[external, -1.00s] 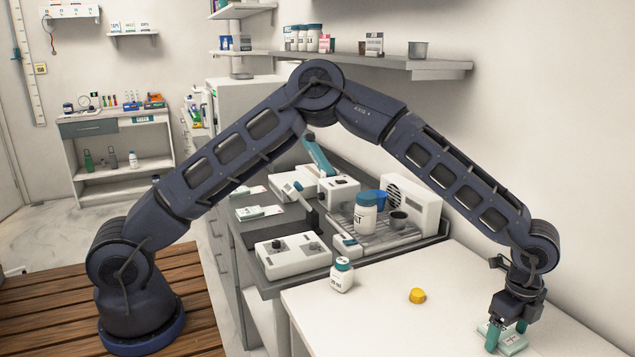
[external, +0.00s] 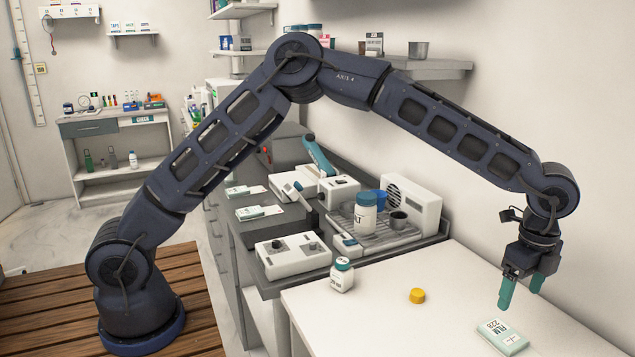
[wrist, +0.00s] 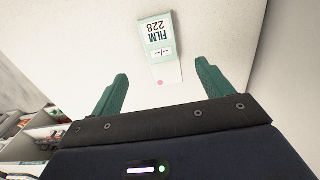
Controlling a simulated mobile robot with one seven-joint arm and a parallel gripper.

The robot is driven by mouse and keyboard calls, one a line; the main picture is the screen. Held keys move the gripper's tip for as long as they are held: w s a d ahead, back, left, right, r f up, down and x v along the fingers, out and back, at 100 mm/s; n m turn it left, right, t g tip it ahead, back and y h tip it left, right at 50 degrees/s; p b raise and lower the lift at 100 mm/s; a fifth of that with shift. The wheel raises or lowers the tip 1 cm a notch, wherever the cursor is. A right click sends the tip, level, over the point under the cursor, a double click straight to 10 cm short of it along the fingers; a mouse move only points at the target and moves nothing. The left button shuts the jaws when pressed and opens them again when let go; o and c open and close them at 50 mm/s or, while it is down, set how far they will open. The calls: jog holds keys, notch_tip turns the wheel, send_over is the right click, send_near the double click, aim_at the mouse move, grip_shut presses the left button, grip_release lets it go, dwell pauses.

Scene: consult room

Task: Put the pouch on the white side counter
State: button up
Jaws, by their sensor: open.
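The pouch (external: 502,337), a flat pale pack with a green end and the print "FILM 228", lies flat on the white side counter (external: 385,325), near its right part. My gripper (external: 519,292) is open and empty above the pouch, with clear air between the green fingertips and the pack. In the wrist view the pouch (wrist: 157,48) lies beyond my gripper (wrist: 160,80), roughly in line with the gap between the spread fingers, and nothing is between them.
A yellow cap (external: 417,296) and a white bottle with a teal cap (external: 342,274) stand on the white counter. Behind is a dark counter with a white control box (external: 293,257) and a tray of containers. A wall shelf (external: 430,70) hangs above.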

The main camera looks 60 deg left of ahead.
jog(key=s+a+r+n+t+y, duration=0.1)
jog(key=s+a+r+n, duration=0.2)
jog(key=s+a+r, duration=0.5)
jog(key=s+a+r+n+t, duration=0.1)
jog(key=s+a+r+n, duration=0.3)
jog(key=a, duration=0.6)
jog(key=s+a+r+n+y, duration=0.1)
jog(key=s+a+r+n, duration=0.1)
jog(key=s+a+r, duration=0.65)
jog(key=s+a+f+n+t+h, duration=0.1)
jog(key=s+a+n, duration=0.3)
jog(key=s+a, duration=0.4)
jog(key=s+a+f+n+t+h, duration=0.1)
jog(key=s+a+n, duration=0.4)
jog(key=s, duration=1.2)
jog(key=a, duration=0.4)
jog(key=shift+f+t, duration=0.2)
jog(key=shift+t, duration=0.1)
jog(key=o, duration=0.5)
jog(key=shift+c, duration=0.2)
